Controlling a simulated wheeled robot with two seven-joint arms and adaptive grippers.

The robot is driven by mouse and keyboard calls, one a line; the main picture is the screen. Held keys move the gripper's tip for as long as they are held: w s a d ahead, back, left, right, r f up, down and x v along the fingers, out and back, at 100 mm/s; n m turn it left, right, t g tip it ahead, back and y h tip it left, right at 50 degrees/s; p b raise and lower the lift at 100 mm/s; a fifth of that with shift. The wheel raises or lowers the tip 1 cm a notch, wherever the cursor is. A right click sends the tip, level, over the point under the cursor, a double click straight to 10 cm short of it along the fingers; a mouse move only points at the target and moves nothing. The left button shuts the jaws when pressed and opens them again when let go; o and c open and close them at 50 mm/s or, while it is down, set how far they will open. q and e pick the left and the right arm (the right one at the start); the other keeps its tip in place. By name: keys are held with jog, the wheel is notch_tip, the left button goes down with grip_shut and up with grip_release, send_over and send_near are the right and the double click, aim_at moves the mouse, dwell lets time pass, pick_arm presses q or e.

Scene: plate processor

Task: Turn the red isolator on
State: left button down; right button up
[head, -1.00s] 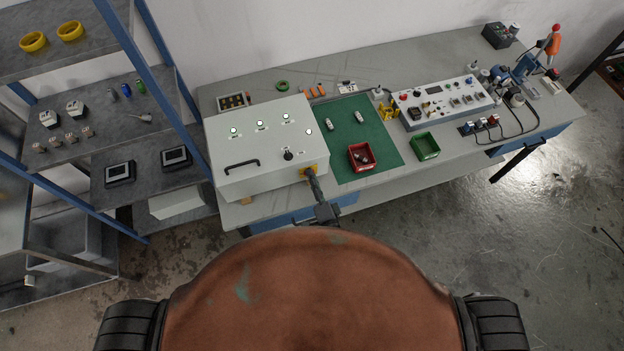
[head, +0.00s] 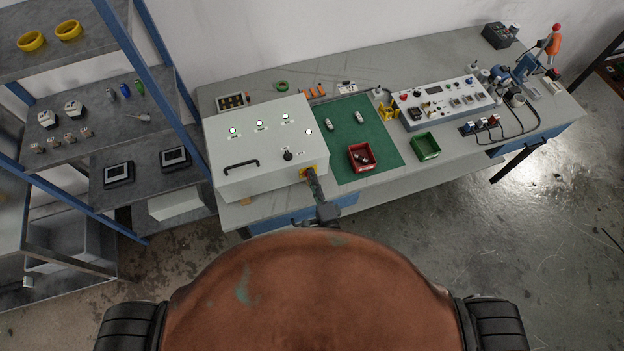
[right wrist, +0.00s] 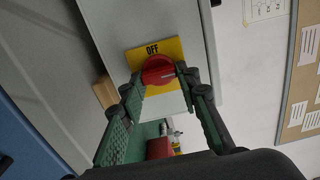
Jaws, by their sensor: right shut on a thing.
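The red isolator (right wrist: 158,70) is a round red knob on a yellow plate (right wrist: 172,47) marked OFF, on the side of the light grey cabinet (head: 262,150). My right gripper (right wrist: 160,86) has a finger on each side of the knob and is shut on it. In the head view my right gripper (head: 311,178) reaches the yellow plate at the cabinet's lower right corner, and the knob is hidden there. My left gripper is not in view.
The cabinet top has several lit lamps, a black knob (head: 288,155) and a black handle (head: 241,164). A red bin (head: 351,166) stands on the green mat (head: 385,150) to the right. A shelf rack (head: 150,65) stands at the left.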

jog(key=o, duration=1.2)
jog(key=shift+c, duration=0.2)
jog(key=v, duration=1.2)
